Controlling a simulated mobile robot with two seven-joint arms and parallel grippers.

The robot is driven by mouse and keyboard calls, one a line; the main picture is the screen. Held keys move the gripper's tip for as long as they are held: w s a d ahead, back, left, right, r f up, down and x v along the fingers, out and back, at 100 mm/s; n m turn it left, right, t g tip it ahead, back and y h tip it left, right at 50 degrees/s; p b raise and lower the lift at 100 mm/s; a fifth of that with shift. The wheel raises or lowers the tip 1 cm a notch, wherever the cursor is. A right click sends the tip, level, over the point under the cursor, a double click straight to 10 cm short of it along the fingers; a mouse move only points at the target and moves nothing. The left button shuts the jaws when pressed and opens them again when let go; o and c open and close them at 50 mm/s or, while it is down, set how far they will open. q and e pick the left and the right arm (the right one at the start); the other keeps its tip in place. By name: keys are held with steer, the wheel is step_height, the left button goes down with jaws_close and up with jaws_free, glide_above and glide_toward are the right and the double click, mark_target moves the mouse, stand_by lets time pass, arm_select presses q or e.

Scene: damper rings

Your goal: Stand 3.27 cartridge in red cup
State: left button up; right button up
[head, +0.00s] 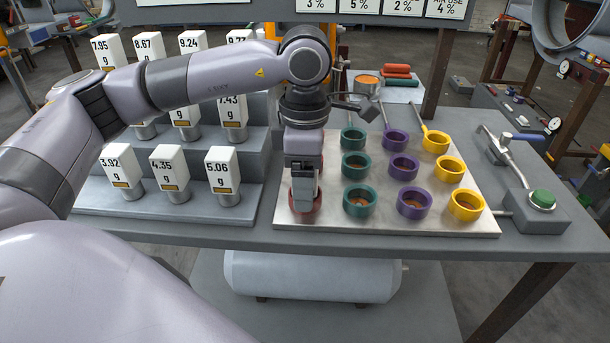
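My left gripper (303,192) points down at the left column of the metal plate, right over a red cup (314,213). The red cup's rim and sides show around the lower end of the gripper. My arm and gripper hide most of the cup's inside, so I cannot tell whether the fingers are open or what is between them. No cartridge labelled 3.27 is readable. Cartridges with white blocks on grey round bases stand on the stepped rack, such as 3.92 (122,166), 4.35 (167,167) and 5.06 (222,170). My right gripper is not in view.
Green cups (359,199), purple cups (413,202) and yellow cups (466,204) stand in columns on the plate (340,226). The stepped grey rack (98,196) is at left. A lever and green-button box (541,202) sit at right.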

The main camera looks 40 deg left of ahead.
arm_select(q)
steer(key=shift+r, duration=3.6)
steer(key=shift+r, duration=0.1)
